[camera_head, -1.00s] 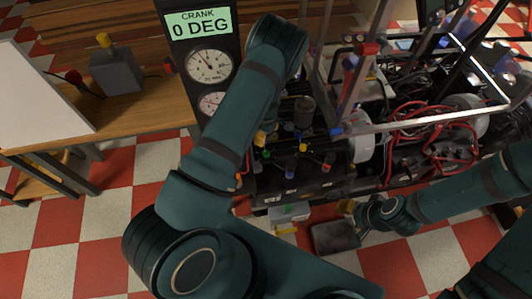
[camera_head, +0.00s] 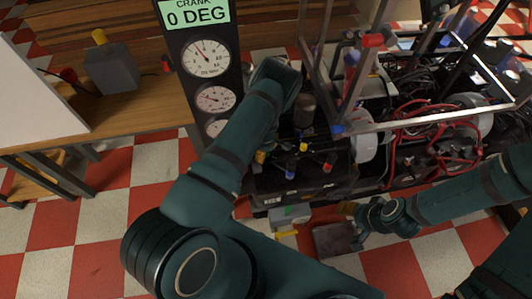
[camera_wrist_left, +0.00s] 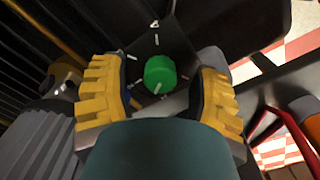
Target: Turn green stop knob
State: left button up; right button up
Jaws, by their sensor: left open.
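The green stop knob (camera_wrist_left: 160,73) shows in the left wrist view on a dark plate with white tick marks around it. My left gripper (camera_wrist_left: 161,92) is open, with one yellow ridged finger on each side of the knob and visible gaps between. In the head view, my left arm reaches over the black machine panel, and a yellow part of the left gripper (camera_head: 261,157) shows beside it. The green knob cannot be made out there. My right arm's wrist is at the lower right, with the right gripper (camera_head: 345,222) low near the floor, its fingers unclear.
A row of small coloured knobs (camera_head: 303,148) lies on the panel. A gauge column (camera_head: 211,90) reading "CRANK 0 DEG" stands behind my left arm. A metal frame (camera_head: 400,124) and red cables (camera_head: 425,140) fill the right. A wooden table (camera_head: 150,110) stands at left.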

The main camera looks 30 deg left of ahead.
pick_arm(q)
jog(key=shift+f, duration=0.1)
grip_shut()
jog(key=shift+m, duration=0.3)
jog(key=m, duration=0.4)
jog(key=shift+s+m, duration=0.1)
jog(key=shift+m, duration=2.1)
grip_release()
